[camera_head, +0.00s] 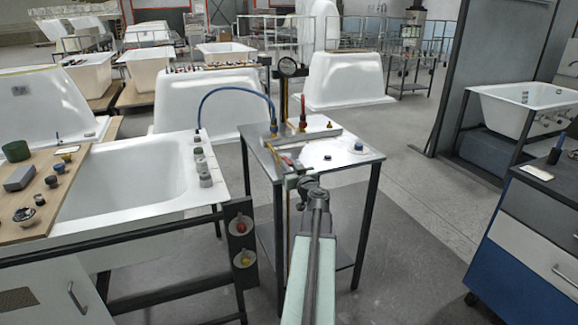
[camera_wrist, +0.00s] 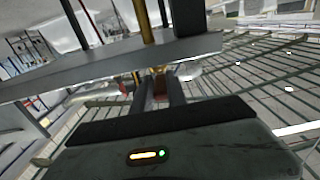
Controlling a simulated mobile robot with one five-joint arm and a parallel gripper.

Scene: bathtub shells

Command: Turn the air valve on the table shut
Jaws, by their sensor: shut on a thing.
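The air valve (camera_head: 284,161), with red and yellow parts, is at the left front edge of the small metal table (camera_head: 345,165). My gripper (camera_head: 292,170) reaches in from the front and meets the valve there. In the wrist view my gripper (camera_wrist: 160,77) has its two dark fingers close together on a small reddish-brown piece, which I take to be the valve's handle (camera_wrist: 160,86). The fingers and my arm hide much of the valve, so I cannot tell the handle's angle exactly.
A blue-topped round part (camera_head: 358,147) lies at the table's right. A blue cabinet (camera_head: 525,250) stands right; floor between is clear.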

